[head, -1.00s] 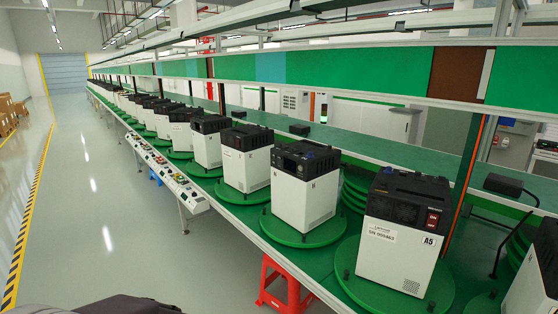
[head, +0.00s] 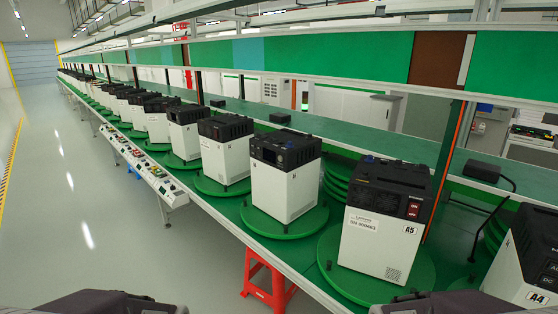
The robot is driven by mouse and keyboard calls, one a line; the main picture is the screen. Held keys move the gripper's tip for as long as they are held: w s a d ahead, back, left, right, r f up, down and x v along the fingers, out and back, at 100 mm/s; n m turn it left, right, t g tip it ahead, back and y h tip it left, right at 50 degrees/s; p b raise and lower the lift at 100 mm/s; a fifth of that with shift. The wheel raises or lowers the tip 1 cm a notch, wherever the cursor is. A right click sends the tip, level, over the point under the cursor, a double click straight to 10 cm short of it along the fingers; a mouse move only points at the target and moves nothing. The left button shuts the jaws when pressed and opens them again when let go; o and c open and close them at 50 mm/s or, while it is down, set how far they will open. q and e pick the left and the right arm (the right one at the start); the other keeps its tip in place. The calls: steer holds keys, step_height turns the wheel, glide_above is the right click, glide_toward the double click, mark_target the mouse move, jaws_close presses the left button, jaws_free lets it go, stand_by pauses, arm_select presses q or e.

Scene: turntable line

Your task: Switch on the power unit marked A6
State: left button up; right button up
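A row of white power units with black tops stands on green round turntables along the line. The unit labelled A5 (head: 375,245) is at the right, with a red switch on its black upper part. The unit labelled A4 (head: 520,285) is partly cut off at the right edge. To the left of A5 stands another unit (head: 282,190) with a dark panel on top; no A6 label is readable on it or on any other unit. Neither gripper is in view; only dark parts of my arms show along the bottom edge.
A button console (head: 150,175) runs along the left side of the line. A red stool (head: 265,280) stands under the table's front edge. A black box with a cable (head: 483,170) lies on the rear shelf. The grey floor (head: 90,220) at left is clear.

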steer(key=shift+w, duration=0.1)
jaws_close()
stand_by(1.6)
